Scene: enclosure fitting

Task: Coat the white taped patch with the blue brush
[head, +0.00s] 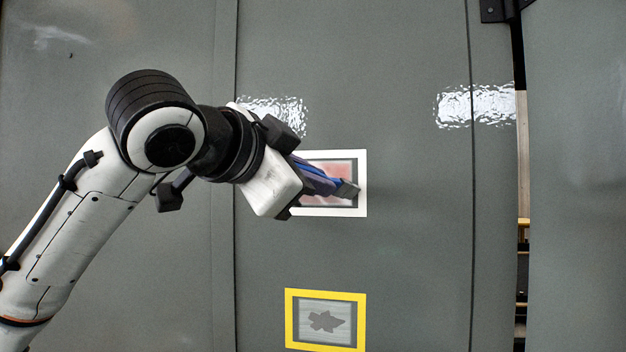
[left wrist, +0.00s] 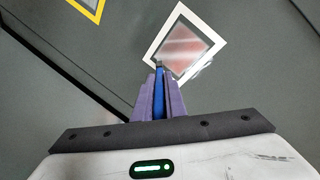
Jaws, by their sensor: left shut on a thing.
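The white taped patch (head: 362,183) is a white tape frame on the grey panel, with a reddish, partly coated area inside. It also shows in the left wrist view (left wrist: 217,40), tilted like a diamond. My left gripper (head: 318,178) is shut on the blue brush (left wrist: 158,96), whose blue handle lies between purple fingers. The brush's dark tip (head: 346,189) overlaps the lower right of the patch in the head view. In the left wrist view the tip is at the patch's lower left edge. I cannot tell whether it touches. My arm hides the patch's left side. My right gripper is not in view.
A yellow taped frame (head: 290,320) with a dark irregular mark inside is below the white one. A vertical gap (head: 521,200) in the panels runs down the right side, with a dark bracket (head: 497,10) at its top. The panel between is clear.

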